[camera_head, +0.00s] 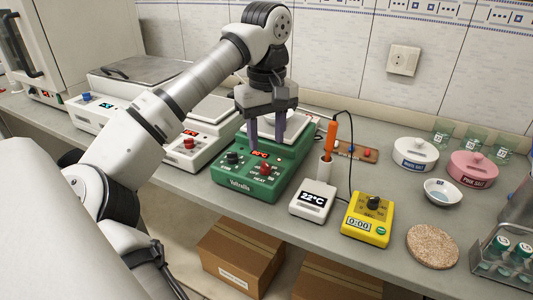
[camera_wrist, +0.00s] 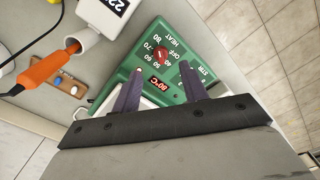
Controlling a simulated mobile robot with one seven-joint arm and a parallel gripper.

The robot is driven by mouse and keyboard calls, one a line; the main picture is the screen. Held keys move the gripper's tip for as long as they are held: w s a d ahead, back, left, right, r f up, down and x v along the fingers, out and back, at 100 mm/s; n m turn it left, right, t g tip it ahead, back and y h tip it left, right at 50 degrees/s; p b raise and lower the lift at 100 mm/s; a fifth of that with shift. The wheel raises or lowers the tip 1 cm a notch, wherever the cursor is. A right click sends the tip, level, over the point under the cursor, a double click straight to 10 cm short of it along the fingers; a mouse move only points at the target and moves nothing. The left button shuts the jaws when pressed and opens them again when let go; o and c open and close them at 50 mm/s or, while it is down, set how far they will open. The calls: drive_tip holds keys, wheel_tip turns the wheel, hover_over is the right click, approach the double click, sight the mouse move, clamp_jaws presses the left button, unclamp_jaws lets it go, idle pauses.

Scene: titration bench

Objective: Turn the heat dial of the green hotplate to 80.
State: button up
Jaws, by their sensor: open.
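The green hotplate (camera_head: 245,185) stands on the bench with a pale top plate at its back. It also shows in the wrist view (camera_wrist: 190,45). Its red heat dial (camera_head: 265,169) is at the front right, and also shows in the wrist view (camera_wrist: 160,55) among printed numbers. I cannot clearly tell where its pointer is. My gripper (camera_head: 267,146) is open and empty, pointing down above the hotplate, behind the dial. In the wrist view its fingertips (camera_wrist: 162,70) lie apart either side of the display, with the dial beyond them.
A black stir dial (camera_head: 233,158) sits left of the heat dial. A white thermometer box (camera_head: 312,201), with an orange-handled probe (camera_head: 330,138) in a holder, stands close on the right. A yellow timer (camera_head: 367,219) is further right. A white hotplate (camera_head: 178,157) stands to the left.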

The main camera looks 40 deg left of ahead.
sight(267, 165)
wheel_tip(267, 165, up, 7)
drive_tip(key=shift+p, duration=0.4)
idle(0.4)
